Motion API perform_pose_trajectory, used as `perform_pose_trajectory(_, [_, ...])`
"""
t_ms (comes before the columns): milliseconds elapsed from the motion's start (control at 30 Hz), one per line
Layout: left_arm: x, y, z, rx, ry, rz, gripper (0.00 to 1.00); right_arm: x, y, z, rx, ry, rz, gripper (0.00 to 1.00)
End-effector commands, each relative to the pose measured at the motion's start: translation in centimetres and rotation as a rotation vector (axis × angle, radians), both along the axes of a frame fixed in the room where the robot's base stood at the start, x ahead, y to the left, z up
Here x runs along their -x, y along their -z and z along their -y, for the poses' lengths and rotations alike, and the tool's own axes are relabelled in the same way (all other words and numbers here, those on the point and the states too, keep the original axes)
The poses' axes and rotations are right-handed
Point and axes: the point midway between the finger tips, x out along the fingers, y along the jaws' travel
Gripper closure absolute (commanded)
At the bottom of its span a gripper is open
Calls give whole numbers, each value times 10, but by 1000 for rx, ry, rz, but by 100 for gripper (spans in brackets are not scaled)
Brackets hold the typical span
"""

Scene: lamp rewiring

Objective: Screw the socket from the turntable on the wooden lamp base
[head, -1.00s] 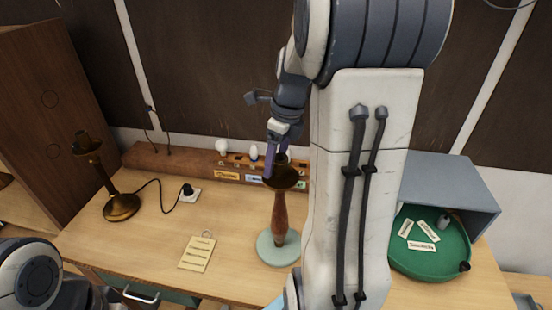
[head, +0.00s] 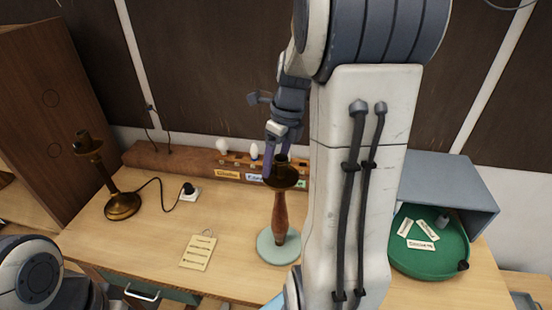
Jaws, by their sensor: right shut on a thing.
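The wooden lamp base (head: 280,218) stands upright on a pale green round foot, with a dark brass cup at its top. A dark socket (head: 282,161) sits upright at that cup; I cannot tell how far it is screwed in. My right gripper (head: 282,155) reaches down from behind and is shut on the socket, one purple finger showing on its left side. The green turntable (head: 405,262) is at the right, holding several white labels and a small grey part. My left gripper is out of view; only part of my left arm shows at the lower left.
A brass lamp (head: 121,203) stands at the left, its cord running to a white outlet (head: 190,193). A wooden rack (head: 160,160) with bulbs lies at the back. A note card (head: 199,253) lies on the table. A grey box (head: 450,180) stands behind the turntable.

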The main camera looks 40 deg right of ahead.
Motion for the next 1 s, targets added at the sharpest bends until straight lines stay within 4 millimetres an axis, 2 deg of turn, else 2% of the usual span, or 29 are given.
perform_pose_trajectory(33, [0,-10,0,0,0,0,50,0,-5,0,0,68,-2,75])
perform_pose_trajectory(333, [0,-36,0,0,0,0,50,-6,-4,2,2,492,-2,75])
perform_pose_trajectory(500, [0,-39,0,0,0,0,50,-7,0,3,1,579,-1,75])
perform_pose_trajectory(700, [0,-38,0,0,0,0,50,-7,0,3,1,580,0,75])
perform_pose_trajectory(733, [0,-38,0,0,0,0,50,-7,0,3,1,580,0,15])
perform_pose_trajectory(767, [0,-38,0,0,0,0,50,-7,1,3,1,580,0,3])
perform_pose_trajectory(800, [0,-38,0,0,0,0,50,-7,1,3,0,579,0,0])
perform_pose_trajectory(1000, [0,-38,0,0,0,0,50,-7,1,3,0,579,-1,0])
